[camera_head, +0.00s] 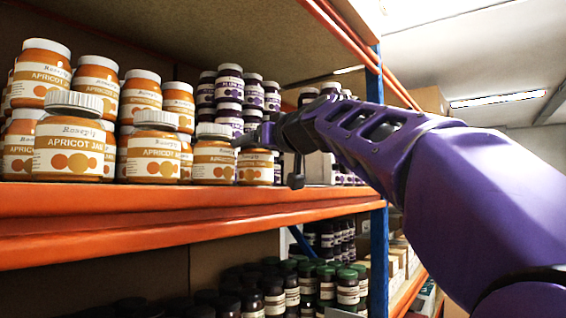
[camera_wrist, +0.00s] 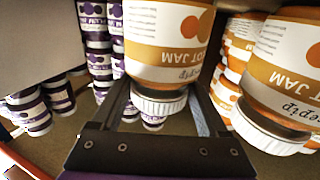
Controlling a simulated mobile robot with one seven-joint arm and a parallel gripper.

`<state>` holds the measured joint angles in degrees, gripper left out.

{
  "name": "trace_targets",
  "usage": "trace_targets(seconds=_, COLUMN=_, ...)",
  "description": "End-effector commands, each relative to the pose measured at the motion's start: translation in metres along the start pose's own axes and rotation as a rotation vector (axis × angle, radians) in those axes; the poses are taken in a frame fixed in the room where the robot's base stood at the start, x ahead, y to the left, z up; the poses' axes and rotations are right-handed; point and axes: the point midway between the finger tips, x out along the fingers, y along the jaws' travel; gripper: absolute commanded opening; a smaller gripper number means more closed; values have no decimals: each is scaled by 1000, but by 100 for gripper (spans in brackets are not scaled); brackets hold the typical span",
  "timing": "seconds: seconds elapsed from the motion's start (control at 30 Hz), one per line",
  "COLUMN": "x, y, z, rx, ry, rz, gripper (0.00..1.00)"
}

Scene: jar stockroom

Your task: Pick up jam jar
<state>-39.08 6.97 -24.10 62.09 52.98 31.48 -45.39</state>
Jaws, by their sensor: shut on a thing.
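My gripper (camera_head: 268,145) reaches in from the right at the shelf's front row. Its two dark fingers (camera_wrist: 162,98) stand on either side of an apricot jam jar (camera_wrist: 168,45) with a white lid, which appears upside down in the wrist view. The gripper is shut on this jar. In the head view the jar (camera_head: 255,170) is partly hidden by the gripper and sits at about shelf level; I cannot tell whether it touches the shelf. Another apricot jam jar (camera_wrist: 284,68) stands close beside it in the wrist view.
Stacked apricot jars (camera_head: 68,148) fill the orange-edged shelf (camera_head: 130,208) to the left. Purple-labelled plum jars (camera_head: 229,92) are stacked behind my gripper. A blue upright (camera_head: 377,245) stands right of them. Dark jars (camera_head: 273,290) fill the lower shelf.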

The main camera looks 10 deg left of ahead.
Motion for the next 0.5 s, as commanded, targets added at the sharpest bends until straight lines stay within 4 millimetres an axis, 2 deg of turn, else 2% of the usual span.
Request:
trace_targets(seconds=0.03, x=0, y=0, z=0, rx=1, ry=0, rz=0, gripper=10)
trace_targets(seconds=0.1, x=0, y=0, z=0, rx=1, ry=0, rz=0, gripper=0)
trace_targets(seconds=0.5, x=-1, y=0, z=-5, rx=0, ry=5, rz=1, gripper=0)
